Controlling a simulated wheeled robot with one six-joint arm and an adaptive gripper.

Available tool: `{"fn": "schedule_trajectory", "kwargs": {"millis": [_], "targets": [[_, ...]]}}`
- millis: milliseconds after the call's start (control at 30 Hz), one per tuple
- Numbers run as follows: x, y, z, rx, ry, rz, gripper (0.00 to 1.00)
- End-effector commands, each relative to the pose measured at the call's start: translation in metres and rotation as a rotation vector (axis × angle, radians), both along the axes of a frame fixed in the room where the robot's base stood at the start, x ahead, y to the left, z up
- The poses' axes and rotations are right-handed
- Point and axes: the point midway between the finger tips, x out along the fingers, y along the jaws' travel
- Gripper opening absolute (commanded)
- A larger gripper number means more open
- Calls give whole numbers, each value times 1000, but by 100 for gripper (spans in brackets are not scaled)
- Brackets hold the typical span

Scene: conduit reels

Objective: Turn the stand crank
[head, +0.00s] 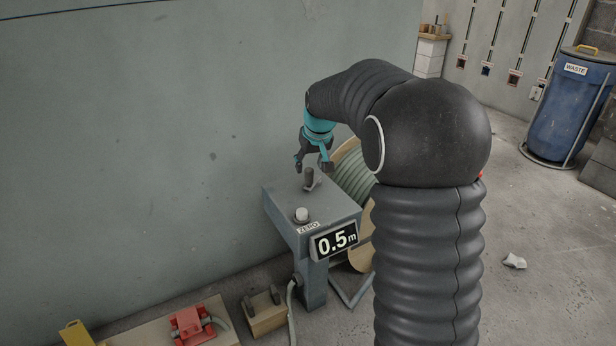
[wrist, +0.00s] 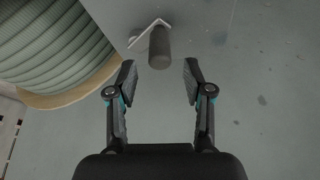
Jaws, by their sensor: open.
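The stand crank (head: 311,178) has a dark upright handle on top of the grey stand (head: 285,204), near its back edge. In the wrist view the crank handle (wrist: 159,47) is a dark cylinder on a pale flat arm (wrist: 143,34). My gripper (head: 313,161) is just above the crank in the head view. In the wrist view its two fingers (wrist: 160,80) are spread apart, and the handle lies in line with the gap, around the level of the fingertips. Nothing is held. Whether either finger touches the handle is not visible; gaps show on both sides.
A reel of pale green conduit (head: 355,178) stands beside the stand, partly behind my arm. The stand bears a white ZERO button (head: 302,214) and a display (head: 336,240) reading 0.5 m. A red tool (head: 193,324) lies at the lower left. A grey wall is close behind.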

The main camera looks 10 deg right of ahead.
Motion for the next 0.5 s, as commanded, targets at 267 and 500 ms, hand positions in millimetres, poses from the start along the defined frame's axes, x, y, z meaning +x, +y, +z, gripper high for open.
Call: {"fn": "schedule_trajectory", "kwargs": {"millis": [267, 500], "targets": [[16, 2, -41, 0, 2, 0, 51], [22, 3, -54, 0, 0, 0, 51]]}}
